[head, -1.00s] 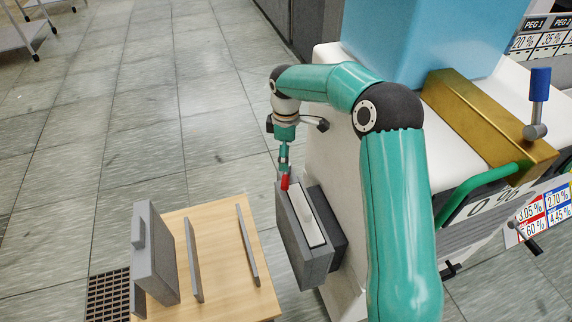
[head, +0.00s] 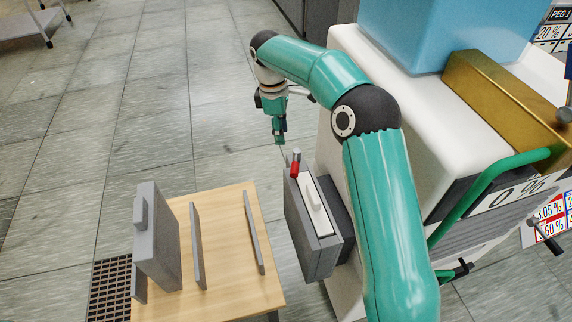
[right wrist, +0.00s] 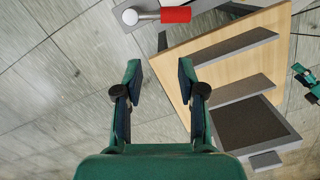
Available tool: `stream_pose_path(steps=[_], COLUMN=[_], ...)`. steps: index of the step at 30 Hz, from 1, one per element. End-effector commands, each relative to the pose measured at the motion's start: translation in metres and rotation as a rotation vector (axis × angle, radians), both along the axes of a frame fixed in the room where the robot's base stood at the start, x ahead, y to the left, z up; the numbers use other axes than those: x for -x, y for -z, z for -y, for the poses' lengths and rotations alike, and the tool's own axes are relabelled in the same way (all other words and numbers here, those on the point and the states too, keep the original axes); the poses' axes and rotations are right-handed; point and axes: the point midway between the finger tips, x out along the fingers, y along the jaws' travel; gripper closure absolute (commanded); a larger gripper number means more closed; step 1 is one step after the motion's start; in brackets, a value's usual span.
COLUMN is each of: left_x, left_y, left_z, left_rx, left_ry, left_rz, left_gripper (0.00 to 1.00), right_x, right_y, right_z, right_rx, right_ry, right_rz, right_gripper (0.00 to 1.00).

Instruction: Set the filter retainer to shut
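The filter retainer shows as a short red-gripped lever (head: 295,167) with a metal end, at the top far corner of a grey filter housing (head: 318,256) on the machine's side. A pale insert (head: 315,205) sits in the housing's open top. In the right wrist view the red lever (right wrist: 175,14) lies across the top edge, its silver pivot at its left. My right gripper (head: 280,139) is beyond and above the lever, apart from it. In the wrist view its fingers (right wrist: 160,75) are spread and empty. A small teal part, possibly my left gripper (right wrist: 308,82), shows at the right edge.
A wooden table (head: 228,250) stands left of the housing, with upright grey plates (head: 196,245) and a grey filter cassette (head: 155,235) on it. The white machine body (head: 420,110) and a green rail (head: 490,190) are at right. Floor beyond the gripper is clear.

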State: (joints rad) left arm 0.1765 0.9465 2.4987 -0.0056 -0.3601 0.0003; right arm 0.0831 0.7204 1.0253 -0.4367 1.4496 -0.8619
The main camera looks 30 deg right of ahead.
Motion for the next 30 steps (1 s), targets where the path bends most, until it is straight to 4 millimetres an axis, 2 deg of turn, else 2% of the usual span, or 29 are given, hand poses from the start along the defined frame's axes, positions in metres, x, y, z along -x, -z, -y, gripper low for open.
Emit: stream_pose_path(steps=[1, 6, 10, 14, 17, 30], left_x=[0.000, 0.000, 0.000, 0.000, 0.000, 0.000], left_y=[0.023, 0.049, 0.056, 0.059, 0.065, 0.088], left_z=[0.000, 0.000, 0.000, 0.000, 0.000, 0.000], left_rx=[0.000, 0.000, 0.000, 0.000, 0.000, 0.000], left_ry=[0.000, 0.000, 0.000, 0.000, 0.000, 0.000], left_rz=[0.000, 0.000, 0.000, 0.000, 0.000, 0.000], left_gripper=[0.00, 0.00, 0.00, 0.00, 0.00, 0.00], right_x=[-0.008, -0.016, -0.017, -0.015, -0.013, 0.002], right_y=[0.018, 0.026, 0.026, 0.031, 0.043, 0.124], right_z=[-0.013, -0.043, -0.055, -0.055, -0.053, -0.036], right_rx=[0.021, 0.084, 0.108, 0.113, 0.114, 0.112], right_ry=[-0.010, -0.007, 0.000, 0.002, 0.003, 0.004], right_rz=[-0.016, -0.068, -0.089, -0.095, -0.096, -0.097], right_gripper=[0.73, 1.00, 1.00, 1.00, 1.00, 1.00])
